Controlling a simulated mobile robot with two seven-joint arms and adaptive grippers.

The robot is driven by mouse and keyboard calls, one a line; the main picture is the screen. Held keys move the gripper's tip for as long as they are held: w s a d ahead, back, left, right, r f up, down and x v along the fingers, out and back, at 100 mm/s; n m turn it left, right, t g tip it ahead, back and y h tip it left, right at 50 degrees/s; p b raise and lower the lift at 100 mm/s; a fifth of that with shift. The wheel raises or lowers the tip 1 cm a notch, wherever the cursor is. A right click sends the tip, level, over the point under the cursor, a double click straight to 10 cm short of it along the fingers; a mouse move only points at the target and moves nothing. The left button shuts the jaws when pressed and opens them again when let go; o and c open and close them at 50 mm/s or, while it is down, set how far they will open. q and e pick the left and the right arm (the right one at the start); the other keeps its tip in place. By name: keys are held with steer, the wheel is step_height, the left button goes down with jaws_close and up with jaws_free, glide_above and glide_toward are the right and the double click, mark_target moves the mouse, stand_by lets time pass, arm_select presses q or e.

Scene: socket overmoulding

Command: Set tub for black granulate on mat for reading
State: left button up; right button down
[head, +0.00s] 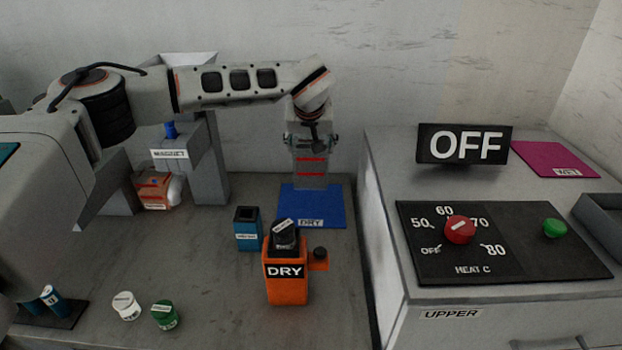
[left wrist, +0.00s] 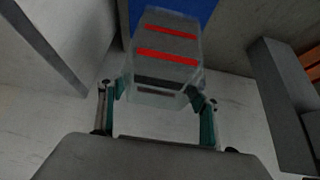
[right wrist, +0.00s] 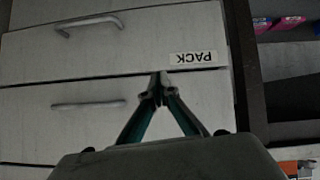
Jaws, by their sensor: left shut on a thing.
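A clear grey tub with two red stripes (head: 310,172) stands upright at the back edge of the blue mat labelled DRY (head: 325,205). I cannot tell whether its base touches the mat. My left gripper (head: 311,140) is shut on the tub near its top, coming from above. In the left wrist view the tub (left wrist: 166,55) sits between the two fingers, with a dark band near the gripper end and the blue mat (left wrist: 205,9) beyond. My right gripper (right wrist: 163,88) is shut and empty in front of drawers, one labelled PACK. A pink mat labelled WET (head: 556,160) lies on the right cabinet.
An orange DRY holder (head: 287,285) with a dark cup (head: 285,235) and a blue box (head: 247,228) stand in front of the mat. White (head: 126,306) and green (head: 165,316) jars are at front left. The grey MAGNET stand (head: 205,165) is left; the heater cabinet (head: 385,270) is right.

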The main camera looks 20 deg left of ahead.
mark_target(311, 177)
arm_select(q)
step_height(311, 177, down, 6)
steer(key=shift+r, duration=0.25)
step_height(311, 177, down, 4)
steer(key=shift+f, duration=0.1)
arm_select(e)
steer(key=shift+w, duration=0.2)
arm_select(q)
steer(key=shift+f, duration=0.15)
steer(key=o, duration=2.1)
steer(key=shift+f, duration=0.1)
arm_select(e)
steer(key=shift+r, duration=0.15)
